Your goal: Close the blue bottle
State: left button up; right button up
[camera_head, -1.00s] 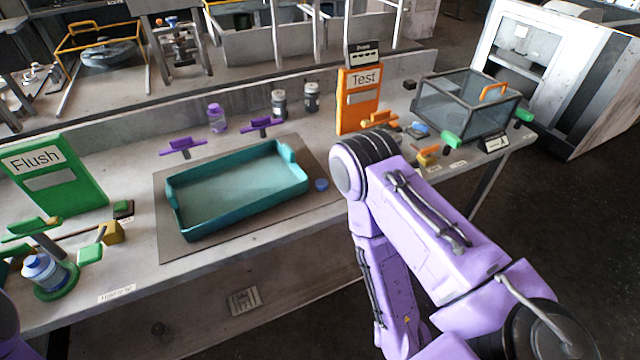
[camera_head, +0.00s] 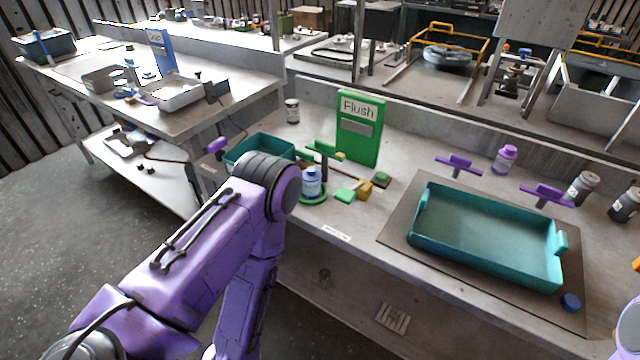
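A blue bottle (camera_head: 312,184) stands upright on a round green holder (camera_head: 314,198) left of centre on the bench, just right of my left arm's elbow. The picture is too small to show its mouth clearly. A small round blue cap (camera_head: 571,302) lies on the dark mat near the front right corner of the teal tray (camera_head: 487,257), well apart from the bottle. My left arm comes in from the lower left, but its gripper is out of view. Only a bit of my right arm shows at the right edge; its gripper is out of view.
A green "Flush" sign (camera_head: 359,127) stands behind the bottle, with green and yellow fixtures beside it. Purple holders (camera_head: 459,165), a purple bottle (camera_head: 505,159) and grey jars (camera_head: 582,188) line the back right. Another teal bin (camera_head: 262,149) sits behind my left elbow.

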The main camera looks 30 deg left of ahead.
aim_at(311, 189)
jog(key=u, duration=2.3)
jog(key=k, duration=1.05)
jog(key=z, duration=1.9)
